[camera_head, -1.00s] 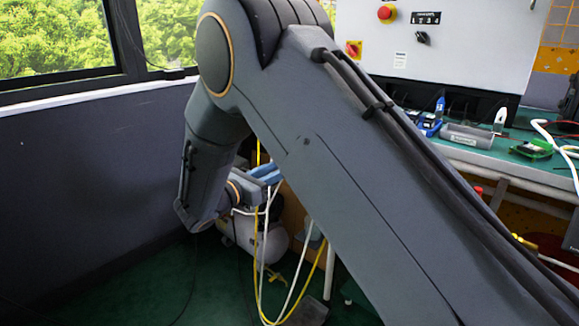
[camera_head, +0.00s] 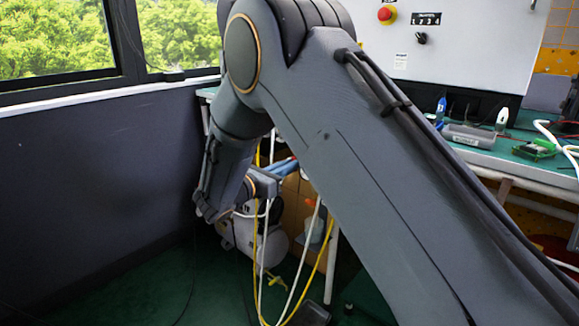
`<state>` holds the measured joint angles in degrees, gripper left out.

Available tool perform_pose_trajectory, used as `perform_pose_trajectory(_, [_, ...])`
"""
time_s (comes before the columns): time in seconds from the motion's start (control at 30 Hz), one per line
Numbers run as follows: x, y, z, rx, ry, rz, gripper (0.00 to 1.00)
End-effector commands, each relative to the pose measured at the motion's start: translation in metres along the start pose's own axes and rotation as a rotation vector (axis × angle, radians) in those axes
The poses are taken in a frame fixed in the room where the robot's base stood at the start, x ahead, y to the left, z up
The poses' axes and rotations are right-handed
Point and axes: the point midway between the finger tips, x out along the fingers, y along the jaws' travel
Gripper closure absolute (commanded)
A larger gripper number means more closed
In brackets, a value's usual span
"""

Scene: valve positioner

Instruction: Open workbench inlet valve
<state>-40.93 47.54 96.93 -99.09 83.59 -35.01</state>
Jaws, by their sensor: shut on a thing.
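My arm fills the middle of the picture, and its far end reaches down under the left end of the workbench (camera_head: 512,165). Part of my gripper (camera_head: 284,168) shows as blue-grey pieces past the wrist. Its fingertips are hidden behind my arm. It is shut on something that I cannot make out. The inlet valve cannot be made out; my arm covers much of the space under the bench.
A white tank (camera_head: 268,243) stands under the bench, with yellow and white hoses (camera_head: 262,275) hanging in front. A dark wall (camera_head: 90,200) with windows borders the left. A white panel (camera_head: 455,50) rises behind the bench. Green floor (camera_head: 130,305) is free at lower left.

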Motion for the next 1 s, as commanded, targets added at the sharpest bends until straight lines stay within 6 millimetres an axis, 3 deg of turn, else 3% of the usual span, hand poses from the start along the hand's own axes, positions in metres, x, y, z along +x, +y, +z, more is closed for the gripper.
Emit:
perform_pose_trajectory(0.43, [-0.0006,-0.0004,-0.0002,0.131,0.001,0.001,1.00])
perform_pose_trajectory(1.0, [-0.0009,-0.0018,-0.0018,0.650,0.002,0.001,1.00])
